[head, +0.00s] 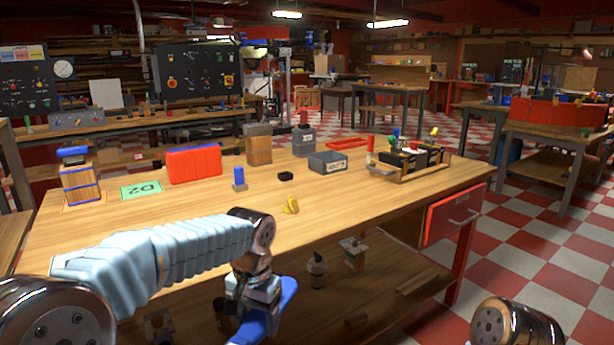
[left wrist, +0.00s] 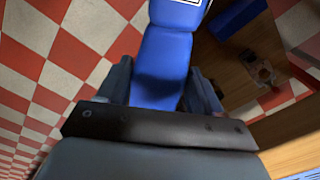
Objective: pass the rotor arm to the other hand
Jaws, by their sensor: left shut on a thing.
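The rotor arm (head: 275,312) appears to be the long blue piece held in front of the workbench, below the level of its top. My left gripper (head: 252,296) is shut on it. In the left wrist view the blue piece (left wrist: 162,55) runs between the two dark fingers (left wrist: 160,90) and on past the top edge, where a bit of white marking shows. Its far end is cut off there. My right gripper is not in view; only a metal joint of my right arm shows at the lower right of the head view.
The wooden workbench (head: 330,212) carries a yellow piece (head: 291,205), a blue-topped block (head: 239,179), a red box (head: 194,164), a grey box (head: 328,162) and a tray of parts (head: 410,160). A red drawer (head: 454,214) and a lower shelf (head: 385,292) are below. Checkered floor lies right.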

